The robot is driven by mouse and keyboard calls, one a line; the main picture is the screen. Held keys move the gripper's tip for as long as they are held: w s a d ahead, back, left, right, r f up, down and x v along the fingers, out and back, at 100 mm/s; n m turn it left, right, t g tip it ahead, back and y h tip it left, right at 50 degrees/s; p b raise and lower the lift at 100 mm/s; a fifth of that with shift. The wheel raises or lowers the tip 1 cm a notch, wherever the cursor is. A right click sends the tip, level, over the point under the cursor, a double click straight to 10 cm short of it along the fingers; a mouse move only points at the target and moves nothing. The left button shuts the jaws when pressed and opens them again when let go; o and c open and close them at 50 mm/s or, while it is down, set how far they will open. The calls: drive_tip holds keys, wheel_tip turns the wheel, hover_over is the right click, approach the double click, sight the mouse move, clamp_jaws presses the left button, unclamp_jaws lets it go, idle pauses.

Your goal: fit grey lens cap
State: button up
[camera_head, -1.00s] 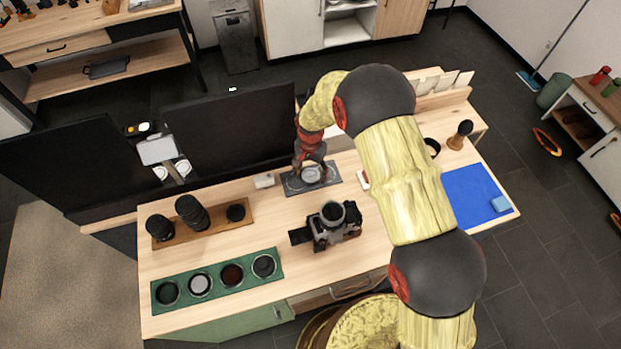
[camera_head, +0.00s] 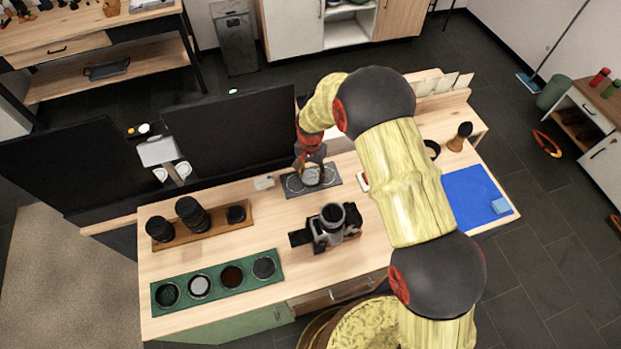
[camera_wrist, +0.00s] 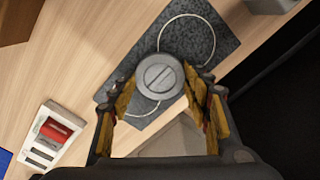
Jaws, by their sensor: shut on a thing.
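The grey lens cap (camera_wrist: 160,76) is a round disc with a bar across its face. In the wrist view it sits between the fingertips of my gripper (camera_wrist: 160,84), which is shut on its rim. The cap is over a dark grey mat (camera_wrist: 195,40) with white ring outlines; I cannot tell whether it touches the mat. In the head view my gripper (camera_head: 310,172) is at this mat (camera_head: 328,184), with the cap partly hidden. The camera (camera_head: 330,232) stands on the table in front of the mat, its lens barrel pointing up.
A green tray (camera_head: 217,267) with several round filters and a wooden tray (camera_head: 222,228) with lenses lie at left. A blue mat (camera_head: 470,195) is at right. Dark monitors (camera_head: 225,135) stand behind the table. A white box with a red switch (camera_wrist: 52,130) is near the mat.

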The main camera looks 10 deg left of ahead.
sight(310, 176)
drive_tip(key=shift+c, duration=0.6)
drive_tip(key=shift+r, duration=0.15)
drive_tip(key=shift+r+p, duration=1.65)
drive_tip(key=shift+r, duration=1.6)
drive_tip(key=s+d+r+p, duration=0.1)
drive_tip(key=s+r+p, duration=0.2)
drive_tip(key=r, duration=0.5)
drive_tip(key=s+d+r+p, duration=0.1)
drive_tip(key=s+r+p, duration=0.15)
drive_tip(key=r, duration=0.65)
drive_tip(key=s+d+p, duration=0.1)
drive_tip(key=s+d, duration=0.2)
drive_tip(key=s, duration=0.4)
drive_tip(key=s+d+r+p, duration=0.1)
drive_tip(key=s+d+p, duration=0.1)
drive_tip(key=s+d, duration=0.2)
drive_tip(key=s, duration=0.3)
drive_tip(key=shift+s+r, duration=0.2)
drive_tip(key=shift+s, duration=0.2)
drive_tip(key=shift+f, duration=0.1)
